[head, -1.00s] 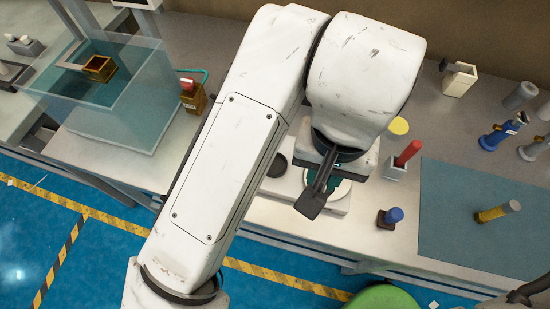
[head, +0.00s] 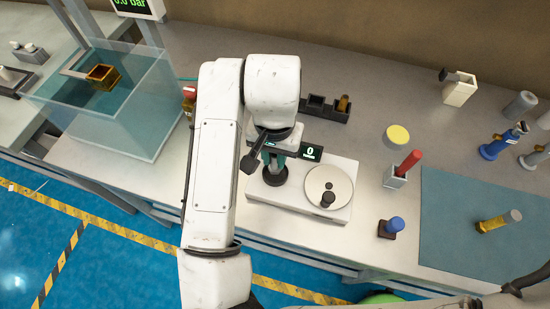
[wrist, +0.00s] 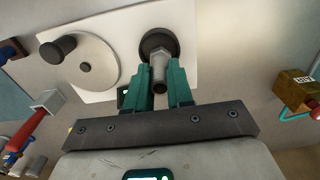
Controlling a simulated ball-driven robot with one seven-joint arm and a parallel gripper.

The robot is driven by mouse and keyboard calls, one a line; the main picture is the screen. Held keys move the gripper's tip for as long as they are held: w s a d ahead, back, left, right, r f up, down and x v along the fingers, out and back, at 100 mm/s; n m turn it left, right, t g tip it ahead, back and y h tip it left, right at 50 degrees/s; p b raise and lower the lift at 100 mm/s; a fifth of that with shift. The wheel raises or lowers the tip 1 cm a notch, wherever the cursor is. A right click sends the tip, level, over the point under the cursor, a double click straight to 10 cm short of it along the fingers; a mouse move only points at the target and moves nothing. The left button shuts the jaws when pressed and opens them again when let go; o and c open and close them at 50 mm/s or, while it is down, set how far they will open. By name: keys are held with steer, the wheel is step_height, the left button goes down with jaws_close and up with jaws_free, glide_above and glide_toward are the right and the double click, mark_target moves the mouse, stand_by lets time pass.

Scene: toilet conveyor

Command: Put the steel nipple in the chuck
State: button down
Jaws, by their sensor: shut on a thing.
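My gripper (wrist: 159,84) has green fingers shut on the steel nipple (wrist: 158,62), a grey metal piece with a hex collar. In the wrist view the nipple's far end overlaps the chuck (wrist: 147,41), a dark round holder on a white machine. I cannot tell whether it is inside the chuck or just above it. In the head view my gripper (head: 274,157) is right over the chuck (head: 275,175), at the left of the white machine (head: 300,207). The nipple is hidden there by my arm and fingers.
A round plate with a dark knob (head: 328,199) and a display (head: 311,151) are on the machine. A black tray (head: 320,110) is behind. A red-handled tool in a holder (head: 403,168) and a blue-topped piece (head: 393,227) stand to the right. A water tank (head: 120,100) stands left.

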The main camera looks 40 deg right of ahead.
mark_target(275, 156)
steer(key=shift+f, duration=1.1)
steer(key=shift+f, duration=0.2)
steer(key=c, duration=1)
jaws_free()
steer(key=shift+r, duration=0.15)
step_height(275, 156, up, 12)
steer(key=shift+r+p, duration=0.1)
steer(key=shift+p, duration=0.3)
